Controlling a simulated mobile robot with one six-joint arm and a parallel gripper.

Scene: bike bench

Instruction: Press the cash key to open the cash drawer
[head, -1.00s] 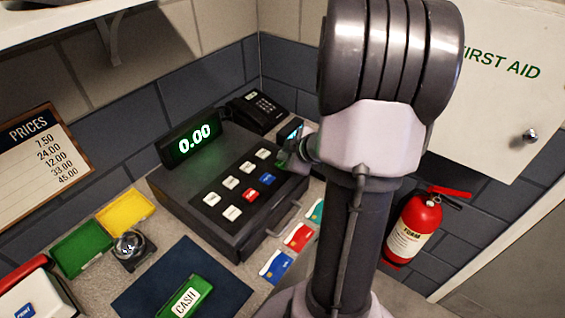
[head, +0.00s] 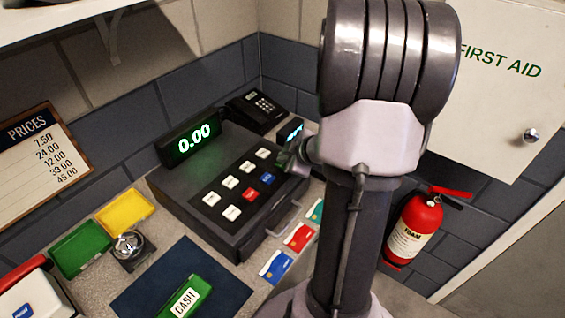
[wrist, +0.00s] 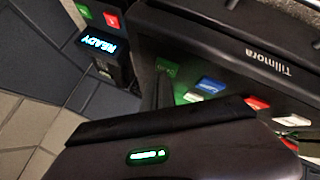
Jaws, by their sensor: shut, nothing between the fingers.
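The cash register (head: 165,195) stands on the counter, its display (head: 193,142) reading 0.00. Its sloped key panel has several white keys, a red key (head: 250,194) and a blue key (head: 268,178). The drawer at its front, with a handle (head: 284,219), looks shut. My gripper (head: 288,158) is shut and empty at the panel's far right corner, over the keys there. In the wrist view a green key (wrist: 167,68) shows close beside the dark fingers (wrist: 163,92), with the blue key (wrist: 211,85) beyond. I cannot read the key labels or tell whether the fingers touch a key.
A card terminal (wrist: 112,62) reading READY stands close to the register. A phone (head: 257,108) is behind. Several bank cards (head: 299,237) lie before the drawer. A green CASH-labelled item (head: 186,298) lies on a blue mat (head: 222,290). A fire extinguisher (head: 412,230) is at right.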

